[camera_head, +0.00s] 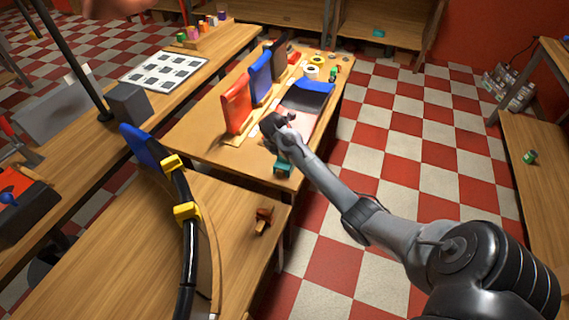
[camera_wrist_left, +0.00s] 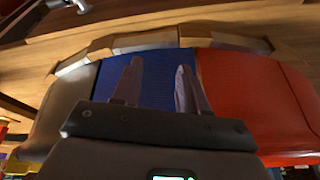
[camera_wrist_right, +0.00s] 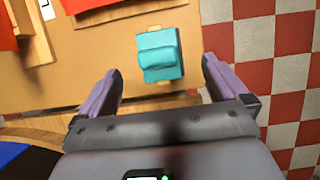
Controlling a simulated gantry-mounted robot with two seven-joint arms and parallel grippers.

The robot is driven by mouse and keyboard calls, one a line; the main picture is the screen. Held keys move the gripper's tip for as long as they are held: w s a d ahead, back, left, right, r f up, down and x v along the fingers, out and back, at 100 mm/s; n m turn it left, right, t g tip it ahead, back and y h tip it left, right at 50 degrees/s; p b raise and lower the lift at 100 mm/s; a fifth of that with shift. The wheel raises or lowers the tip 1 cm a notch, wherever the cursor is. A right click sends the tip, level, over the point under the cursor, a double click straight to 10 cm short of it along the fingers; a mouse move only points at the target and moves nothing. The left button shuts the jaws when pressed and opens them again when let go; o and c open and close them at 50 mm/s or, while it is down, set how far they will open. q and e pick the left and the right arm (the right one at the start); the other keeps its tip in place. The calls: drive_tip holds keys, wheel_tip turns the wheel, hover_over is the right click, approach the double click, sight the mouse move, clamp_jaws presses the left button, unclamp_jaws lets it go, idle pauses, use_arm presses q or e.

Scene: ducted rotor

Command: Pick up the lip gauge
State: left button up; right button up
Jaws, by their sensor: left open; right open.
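A small teal block with a raised rounded top (camera_wrist_right: 160,55), which I take to be the lip gauge, lies near the edge of the wooden bench. In the head view it shows as a teal piece (camera_head: 283,169) at the bench's near right corner. My right gripper (camera_head: 272,124) is over that bench end; in the right wrist view its open fingers (camera_wrist_right: 162,75) point toward the block, with nothing between them. My left gripper (camera_wrist_left: 155,80) is open and empty in its wrist view, facing a blue panel (camera_wrist_left: 155,75); I cannot make it out in the head view.
Red (camera_head: 236,105), blue (camera_head: 260,78) and dark panels stand in a wooden rack left of the right gripper. A curved black duct piece with yellow clamps (camera_head: 187,211) is on the near table. Checkered floor lies right.

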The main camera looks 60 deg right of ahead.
sight(285, 162)
drive_tip(key=shift+x, duration=1.1)
drive_tip(key=shift+d+f, duration=0.15)
drive_tip(key=shift+f, duration=0.5)
drive_tip(key=shift+x, duration=2.2)
drive_tip(key=shift+w, duration=0.1)
drive_tip(key=shift+c, duration=0.2)
drive_tip(key=c, duration=1.1)
drive_tip(key=shift+r, duration=0.15)
